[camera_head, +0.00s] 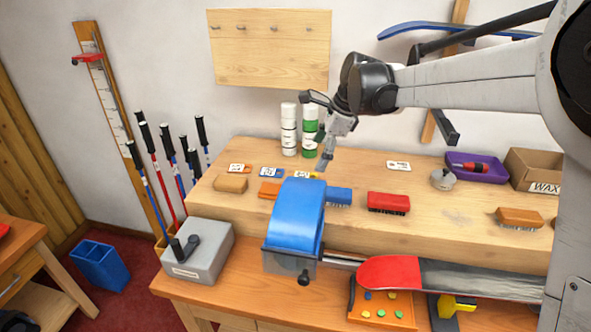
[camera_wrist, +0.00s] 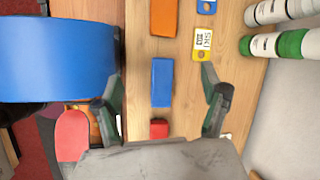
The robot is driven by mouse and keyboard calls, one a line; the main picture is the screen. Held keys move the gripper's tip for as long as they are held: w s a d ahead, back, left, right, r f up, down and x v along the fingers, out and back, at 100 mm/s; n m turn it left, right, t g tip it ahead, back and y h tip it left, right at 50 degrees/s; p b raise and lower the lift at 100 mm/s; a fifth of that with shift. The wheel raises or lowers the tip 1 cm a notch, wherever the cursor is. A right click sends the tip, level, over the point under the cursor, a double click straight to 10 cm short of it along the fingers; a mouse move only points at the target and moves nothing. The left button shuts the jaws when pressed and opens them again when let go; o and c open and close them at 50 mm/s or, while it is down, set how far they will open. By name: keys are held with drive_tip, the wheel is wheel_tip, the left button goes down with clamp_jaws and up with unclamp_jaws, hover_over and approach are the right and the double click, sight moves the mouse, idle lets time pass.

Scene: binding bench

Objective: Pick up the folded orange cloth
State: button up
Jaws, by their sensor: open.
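A flat orange rectangle (camera_head: 269,190), which looks like the folded orange cloth, lies on the raised wooden shelf behind the blue machine. In the wrist view the orange cloth (camera_wrist: 163,17) is at the top edge and partly cut off. My gripper (camera_head: 325,162) hangs over the shelf, to the right of the cloth and above the tags. In the wrist view my gripper (camera_wrist: 164,86) has its fingers wide apart with nothing held. The blue brush (camera_wrist: 162,82) shows between and below the fingers, apart from them.
The blue-hooded machine (camera_head: 297,215) rises just in front of the shelf. White and green bottles (camera_head: 310,130) stand behind, near the wall. Labelled tags (camera_head: 270,172) lie behind the cloth, a tan block (camera_head: 230,183) to its left. A red brush (camera_head: 388,202) stands farther right.

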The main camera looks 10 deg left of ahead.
drive_tip(key=w+a+f+m+g+p, duration=0.1)
drive_tip(key=w+a+f+m, duration=0.2)
drive_tip(key=a, duration=0.5)
drive_tip(key=p, duration=0.1)
hover_over(278, 189)
drive_tip(key=d, duration=0.2)
drive_tip(key=f, duration=0.9)
drive_tip(key=shift+w+a+f, duration=0.1)
drive_tip(key=shift+w+a, duration=0.15)
drive_tip(key=shift+s+d+p+x, duration=0.15)
drive_tip(key=shift+p+x, duration=0.15)
drive_tip(key=shift+x, duration=1.05)
drive_tip(key=shift+s+d+p+x, duration=0.1)
drive_tip(key=shift+p+x, duration=0.15)
drive_tip(key=shift+x, duration=1.05)
drive_tip(key=shift+f, duration=0.1)
drive_tip(key=c, duration=1.2)
drive_tip(key=shift+o, duration=0.2)
wheel_tip(278, 189, up, 10)
drive_tip(key=b, duration=0.1)
